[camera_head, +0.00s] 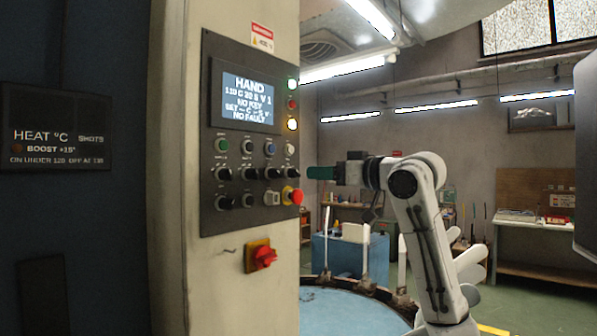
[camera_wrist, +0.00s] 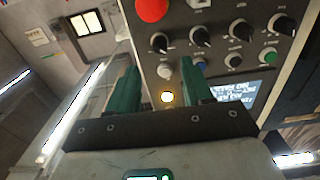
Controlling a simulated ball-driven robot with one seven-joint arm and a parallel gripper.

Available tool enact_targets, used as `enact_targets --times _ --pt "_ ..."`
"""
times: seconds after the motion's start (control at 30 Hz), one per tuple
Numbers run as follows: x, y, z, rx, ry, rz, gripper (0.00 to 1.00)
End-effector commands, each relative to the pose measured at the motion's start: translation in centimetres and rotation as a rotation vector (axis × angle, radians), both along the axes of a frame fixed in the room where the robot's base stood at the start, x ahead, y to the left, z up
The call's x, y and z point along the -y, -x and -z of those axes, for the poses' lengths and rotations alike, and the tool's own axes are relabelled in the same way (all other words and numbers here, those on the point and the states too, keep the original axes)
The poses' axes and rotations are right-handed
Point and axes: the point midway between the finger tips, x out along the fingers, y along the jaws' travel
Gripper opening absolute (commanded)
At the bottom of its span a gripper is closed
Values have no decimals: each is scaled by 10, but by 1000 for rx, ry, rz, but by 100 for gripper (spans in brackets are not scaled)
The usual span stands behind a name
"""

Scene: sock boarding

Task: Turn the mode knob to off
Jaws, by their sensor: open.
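The control panel (camera_head: 238,220) is dark, on a pale cabinet. Its screen (camera_head: 248,98) reads HAND, NO KEY and NO FAULT. Several black knobs sit below the buttons, including an upper-row left knob (camera_head: 223,174) and a lower-left knob (camera_head: 225,202). Their labels are too small to read, so I cannot tell which is the mode knob or its setting. In the wrist view the panel appears upside down, with a row of knobs (camera_wrist: 200,36) beyond my fingers. My gripper (camera_head: 312,172) is open and empty, just right of the panel; its green fingers (camera_wrist: 160,64) are apart.
A red emergency stop (camera_head: 296,197) sticks out at the panel's lower right, also at the top of the wrist view (camera_wrist: 152,8). A red rotary switch (camera_head: 264,257) is below the panel. A round blue table (camera_head: 340,310) with upright white forms stands right of the cabinet.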

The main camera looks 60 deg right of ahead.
Motion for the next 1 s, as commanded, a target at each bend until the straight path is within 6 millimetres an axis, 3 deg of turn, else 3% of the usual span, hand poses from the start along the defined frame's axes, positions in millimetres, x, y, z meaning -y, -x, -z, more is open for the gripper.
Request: enact_targets --times 0.2,0.4,0.83,1.0 --pt "9 -40 -2 -1 1 0 51" --pt "15 -63 -1 0 1 0 51" --pt "17 -70 0 0 1 1 50" --pt "17 -70 0 0 1 1 33"
